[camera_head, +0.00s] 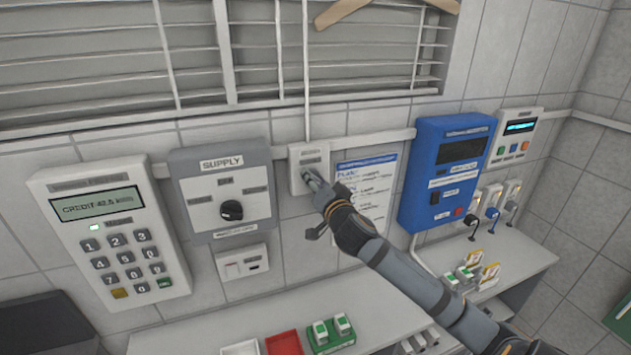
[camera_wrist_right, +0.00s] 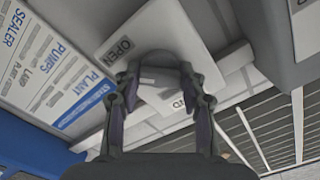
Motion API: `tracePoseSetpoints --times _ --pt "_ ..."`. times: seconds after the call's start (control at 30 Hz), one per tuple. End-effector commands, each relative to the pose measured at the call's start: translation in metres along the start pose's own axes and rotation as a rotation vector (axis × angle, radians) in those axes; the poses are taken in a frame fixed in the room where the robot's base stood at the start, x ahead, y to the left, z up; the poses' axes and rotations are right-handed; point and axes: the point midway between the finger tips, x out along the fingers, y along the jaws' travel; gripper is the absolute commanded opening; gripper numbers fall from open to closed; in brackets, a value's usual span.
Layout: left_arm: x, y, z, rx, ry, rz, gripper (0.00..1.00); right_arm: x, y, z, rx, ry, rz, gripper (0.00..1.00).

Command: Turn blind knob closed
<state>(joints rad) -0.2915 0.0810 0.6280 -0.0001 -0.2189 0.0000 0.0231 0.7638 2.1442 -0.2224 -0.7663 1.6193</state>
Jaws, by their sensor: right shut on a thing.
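The blind control is a small white plate (camera_head: 309,158) on the tiled wall, below the window blind, with a thin cord running up from it. My right gripper (camera_head: 314,181) reaches it from the lower right and covers the lower part of the plate. My left gripper is not in view.
A grey SUPPLY panel (camera_head: 195,165) with a black knob is left of the plate, and a keypad unit (camera_head: 75,240) further left. A poster (camera_head: 378,172) and blue box (camera_head: 420,200) are to the right. The blind (camera_head: 350,50) hangs above. Trays stand on the counter below.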

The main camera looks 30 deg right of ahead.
Motion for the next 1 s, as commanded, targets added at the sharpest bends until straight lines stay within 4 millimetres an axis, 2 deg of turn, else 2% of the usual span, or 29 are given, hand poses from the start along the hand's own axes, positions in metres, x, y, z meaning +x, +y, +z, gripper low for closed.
tracePoseSetpoints --times 0.37,1.0 --pt "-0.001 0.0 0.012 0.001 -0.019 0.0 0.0 0.0 0.0 0.0 -0.161 0.0 0.001 0.1" --pt "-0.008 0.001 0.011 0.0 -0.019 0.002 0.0 0.0 -0.001 0.0 -0.759 -0.001 0.001 0.1"
